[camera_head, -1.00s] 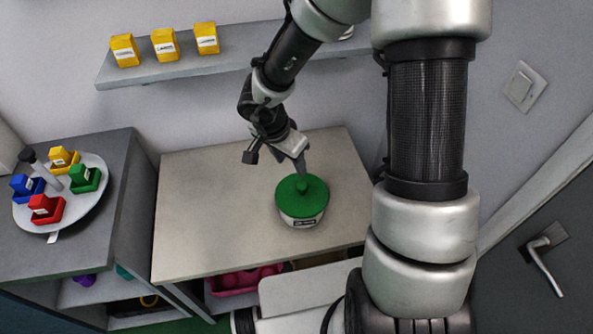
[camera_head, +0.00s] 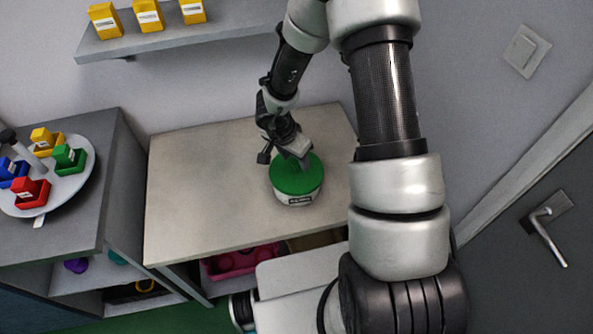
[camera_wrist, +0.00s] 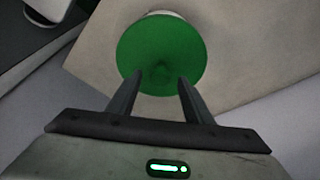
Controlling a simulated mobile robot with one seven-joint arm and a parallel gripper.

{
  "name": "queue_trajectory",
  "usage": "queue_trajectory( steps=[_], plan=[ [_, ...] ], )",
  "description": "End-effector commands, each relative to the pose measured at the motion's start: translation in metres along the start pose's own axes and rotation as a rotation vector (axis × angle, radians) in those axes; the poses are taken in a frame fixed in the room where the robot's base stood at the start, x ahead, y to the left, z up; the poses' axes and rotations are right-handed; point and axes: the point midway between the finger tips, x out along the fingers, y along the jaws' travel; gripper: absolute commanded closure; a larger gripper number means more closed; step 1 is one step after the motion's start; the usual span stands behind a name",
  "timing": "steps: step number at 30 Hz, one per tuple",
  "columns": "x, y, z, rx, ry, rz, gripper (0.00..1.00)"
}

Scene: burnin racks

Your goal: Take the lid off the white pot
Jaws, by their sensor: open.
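The white pot (camera_head: 297,200) stands upright on the pale tabletop and has a dark label on its front. My gripper (camera_head: 303,162) is over the lid from behind. Whether the fingers touch the knob or lid cannot be told.
The pale table (camera_head: 200,200) is otherwise bare. A dark cabinet at left holds a round white tray (camera_head: 75,183) with coloured bins. A wall shelf (camera_head: 165,38) carries yellow boxes. A pink container (camera_head: 232,262) sits under the table. A door handle (camera_head: 547,232) is at right.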

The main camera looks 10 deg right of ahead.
Motion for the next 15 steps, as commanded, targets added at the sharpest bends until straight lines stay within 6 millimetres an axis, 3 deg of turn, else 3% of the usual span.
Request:
queue_trajectory(
  steps=[1,4,11,15],
  plan=[
    [0.013,0.001,0.001,0.000,-0.001,0.002,0.54],
    [0.025,0.000,0.001,-0.001,-0.001,0.001,0.54],
    [0.027,0.000,0.000,0.000,0.000,0.000,0.54],
    [0.026,0.000,0.000,0.000,0.000,0.000,0.72]
  ],
)
